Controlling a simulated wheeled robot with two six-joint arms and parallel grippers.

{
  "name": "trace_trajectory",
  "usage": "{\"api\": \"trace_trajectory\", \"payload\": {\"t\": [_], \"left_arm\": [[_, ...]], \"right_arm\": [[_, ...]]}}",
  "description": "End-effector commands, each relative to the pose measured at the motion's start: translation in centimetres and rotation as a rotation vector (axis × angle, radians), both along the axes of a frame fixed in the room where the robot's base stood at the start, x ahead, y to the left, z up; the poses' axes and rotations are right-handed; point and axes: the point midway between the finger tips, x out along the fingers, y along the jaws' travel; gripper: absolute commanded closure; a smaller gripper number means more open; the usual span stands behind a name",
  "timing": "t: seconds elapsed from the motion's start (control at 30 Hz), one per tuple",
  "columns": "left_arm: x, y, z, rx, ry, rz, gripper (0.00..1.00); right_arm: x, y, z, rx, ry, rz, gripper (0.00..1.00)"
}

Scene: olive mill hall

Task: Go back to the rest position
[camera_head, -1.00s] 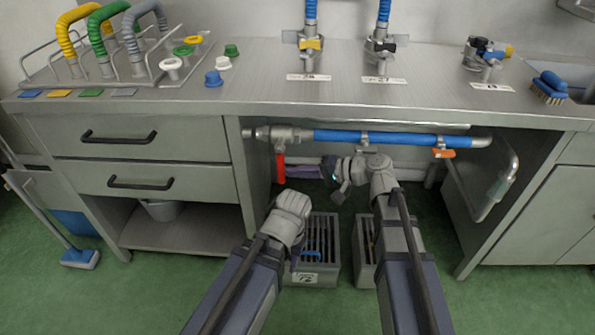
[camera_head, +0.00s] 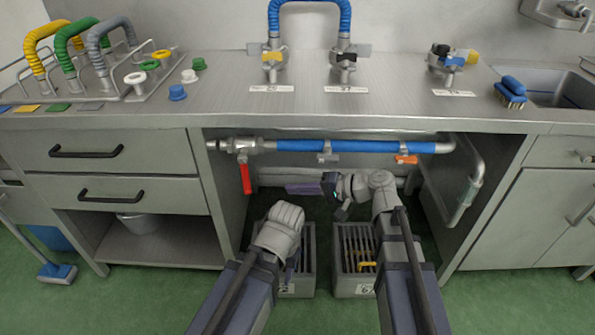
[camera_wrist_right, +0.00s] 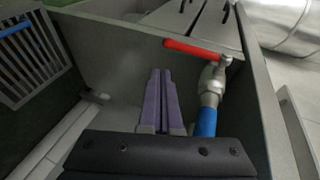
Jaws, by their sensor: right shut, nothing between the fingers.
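My right gripper (camera_head: 290,188) has purple fingers pointing left under the counter, below the blue pipe. In the right wrist view its fingers (camera_wrist_right: 159,75) are together with nothing between them, close to the pipe with the red-handled valve. My left arm reaches forward to a pale grey wrist (camera_head: 279,232) low in front of the under-counter opening. Its gripper is mostly hidden behind the wrist, so its jaws cannot be judged.
A blue pipe (camera_head: 360,146) with a red lever (camera_head: 245,178) and an orange lever (camera_head: 406,160) runs under the steel counter (camera_head: 300,112). Slatted crates (camera_head: 355,287) stand on the floor below. Drawers (camera_head: 110,150) are at left; a sink (camera_head: 560,90) is at right.

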Motion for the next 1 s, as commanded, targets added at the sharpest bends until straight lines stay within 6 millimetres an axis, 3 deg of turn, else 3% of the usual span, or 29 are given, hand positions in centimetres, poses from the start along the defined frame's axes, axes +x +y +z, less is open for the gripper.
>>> {"api": "trace_trajectory", "payload": {"t": [0.17, 0.27, 0.33, 0.5, 0.6, 0.73, 0.93, 0.97, 1.0], "left_arm": [[0.0, 0.0, 0.0, 0.0, 0.0, 0.0, 0.5], [0.0, 0.0, 0.0, 0.0, 0.0, 0.0, 0.5], [0.0, 0.0, 0.0, 0.0, 0.0, 0.0, 0.5], [0.0, 0.0, 0.0, 0.0, 0.0, 0.0, 0.5], [0.0, 0.0, 0.0, 0.0, 0.0, 0.0, 0.5], [0.0, 0.0, 0.0, 0.0, 0.0, 0.0, 0.5], [0.0, 0.0, 0.0, 0.0, 0.0, 0.0, 0.5], [0.0, 0.0, 0.0, 0.0, 0.0, 0.0, 0.5], [0.0, 0.0, 0.0, 0.0, 0.0, 0.0, 0.5]], "right_arm": [[-0.1, -0.1, -0.3, -0.014, 0.001, 0.002, 1.0], [-1.0, -0.6, -2.0, -0.097, 0.008, 0.015, 1.0], [-2.1, -1.6, -4.1, -0.208, 0.018, 0.03, 1.0], [-5.3, -6.3, -10.0, -0.57, 0.064, 0.077, 1.0], [-6.8, -9.5, -12.3, -0.756, 0.092, 0.095, 1.0], [-8.4, -13.4, -13.9, -0.953, 0.126, 0.111, 1.0], [-10.5, -18.7, -14.8, -1.21, 0.175, 0.122, 1.0], [-10.8, -19.2, -14.8, -1.24, 0.179, 0.128, 1.0], [-11.1, -17.6, -14.8, -1.241, 0.166, 0.166, 1.0]]}}
